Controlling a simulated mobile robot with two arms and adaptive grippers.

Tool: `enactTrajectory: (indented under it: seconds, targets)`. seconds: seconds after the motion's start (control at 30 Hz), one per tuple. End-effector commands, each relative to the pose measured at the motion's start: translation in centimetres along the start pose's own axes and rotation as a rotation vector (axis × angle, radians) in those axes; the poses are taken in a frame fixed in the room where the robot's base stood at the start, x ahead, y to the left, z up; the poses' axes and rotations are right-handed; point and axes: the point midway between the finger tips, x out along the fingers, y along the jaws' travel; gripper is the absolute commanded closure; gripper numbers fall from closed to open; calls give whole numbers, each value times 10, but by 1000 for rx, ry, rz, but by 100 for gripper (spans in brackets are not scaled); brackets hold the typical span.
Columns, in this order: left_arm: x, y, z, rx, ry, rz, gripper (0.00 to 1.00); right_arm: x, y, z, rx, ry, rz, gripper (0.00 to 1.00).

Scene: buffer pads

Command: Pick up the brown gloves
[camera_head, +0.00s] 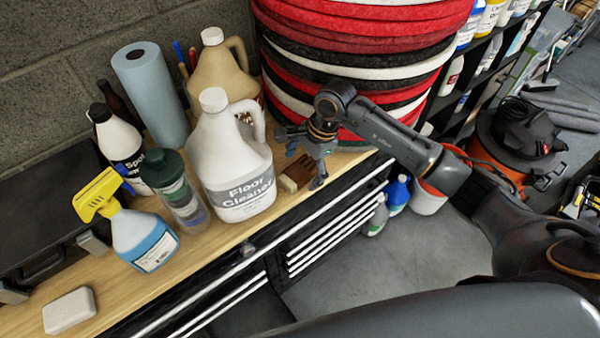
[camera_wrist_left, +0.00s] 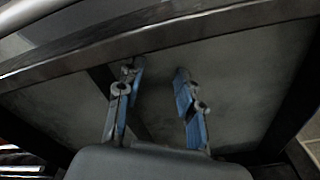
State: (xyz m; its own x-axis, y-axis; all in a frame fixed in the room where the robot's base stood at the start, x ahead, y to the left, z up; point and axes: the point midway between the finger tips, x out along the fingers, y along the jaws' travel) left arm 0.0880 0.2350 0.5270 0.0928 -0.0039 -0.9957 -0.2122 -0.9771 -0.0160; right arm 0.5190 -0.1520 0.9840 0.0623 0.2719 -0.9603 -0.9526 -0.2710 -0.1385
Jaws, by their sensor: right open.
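A small brown item (camera_head: 296,174), which may be the brown gloves, lies on the wooden workbench (camera_head: 230,242) to the right of the white floor cleaner jug (camera_head: 238,150). It is small and partly covered by my gripper, so I cannot tell its shape fully. My right gripper (camera_head: 304,160) is open, pointing down just above and beside it; I cannot tell whether they touch. In the left wrist view my left gripper (camera_wrist_left: 157,78) is open, its blue-padded fingers apart with nothing between them. The left gripper does not show in the head view.
Stacked red, black and white pads (camera_head: 370,50) rise close behind my right gripper. A spray bottle (camera_head: 140,235), a clear green-topped bottle (camera_head: 180,190), a blue roll (camera_head: 150,95) and a tan jug (camera_head: 218,72) crowd the left. A pale block (camera_head: 69,310) lies at front left.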

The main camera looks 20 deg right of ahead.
Motion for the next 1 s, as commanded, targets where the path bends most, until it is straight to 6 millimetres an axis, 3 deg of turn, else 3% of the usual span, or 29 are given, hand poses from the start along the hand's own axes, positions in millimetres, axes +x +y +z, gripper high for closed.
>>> enactTrajectory:
  seconds: [0.17, 0.47, 0.77, 1.0]
  targets:
    - [0, 0, 1, 1, -1, 0, 63, -1, 0, 0, 0, 0, -1, 10]
    - [-1, 0, 2, 1, -3, 1, 63, -1, 0, 0, 0, 0, 0, 70]
    - [-1, 0, 2, 2, -3, 1, 63, -2, 0, 1, -1, 0, 1, 70]
    - [-8, 0, 2, 2, -3, 1, 63, -24, -4, 6, -2, 1, -3, 70]
